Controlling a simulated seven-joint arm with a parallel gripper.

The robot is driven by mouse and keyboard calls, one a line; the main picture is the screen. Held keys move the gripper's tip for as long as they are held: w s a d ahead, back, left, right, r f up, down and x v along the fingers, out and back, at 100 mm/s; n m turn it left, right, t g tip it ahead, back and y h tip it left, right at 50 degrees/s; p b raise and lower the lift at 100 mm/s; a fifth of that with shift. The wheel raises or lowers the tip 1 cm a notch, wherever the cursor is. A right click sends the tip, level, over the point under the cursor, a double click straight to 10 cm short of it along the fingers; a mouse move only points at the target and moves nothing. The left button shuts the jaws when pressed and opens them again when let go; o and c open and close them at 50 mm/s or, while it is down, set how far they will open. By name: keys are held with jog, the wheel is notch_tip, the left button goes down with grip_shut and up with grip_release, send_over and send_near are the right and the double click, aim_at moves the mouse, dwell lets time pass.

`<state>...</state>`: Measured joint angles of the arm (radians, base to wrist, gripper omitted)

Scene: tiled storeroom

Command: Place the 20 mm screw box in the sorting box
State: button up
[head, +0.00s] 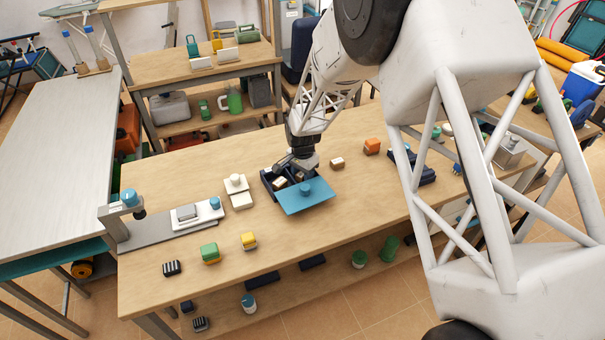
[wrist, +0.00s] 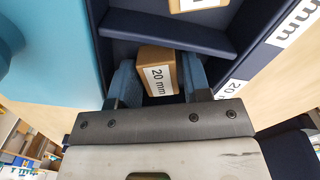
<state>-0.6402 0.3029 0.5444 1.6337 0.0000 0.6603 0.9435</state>
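The dark blue sorting box (head: 267,182) stands mid-table; in the wrist view its wall (wrist: 207,67) and divider (wrist: 170,29) show. The tan screw box (wrist: 157,72) with a white "20 mm" label sits between the blue fingers of my gripper (wrist: 160,80), inside a compartment beside a wall label (wrist: 231,89) reading "20 mm". The fingers flank the box closely; whether they press on it, and whether it rests on the floor, I cannot tell. In the head view my gripper (head: 296,163) is low over the sorting box. Another labelled tan box (wrist: 198,4) lies beyond the divider.
A blue panel with a knob (head: 305,196) lies at the sorting box's front right. A small brown box (head: 337,163) and an orange box (head: 372,147) stand to the right. A white scale (head: 205,213), green box (head: 209,252) and yellow box (head: 248,240) stand left. The front right tabletop is clear.

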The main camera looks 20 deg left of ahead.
jog(key=shift+r, duration=0.1)
notch_tip(320, 180, up, 12)
dwell(0.8)
dwell(0.7)
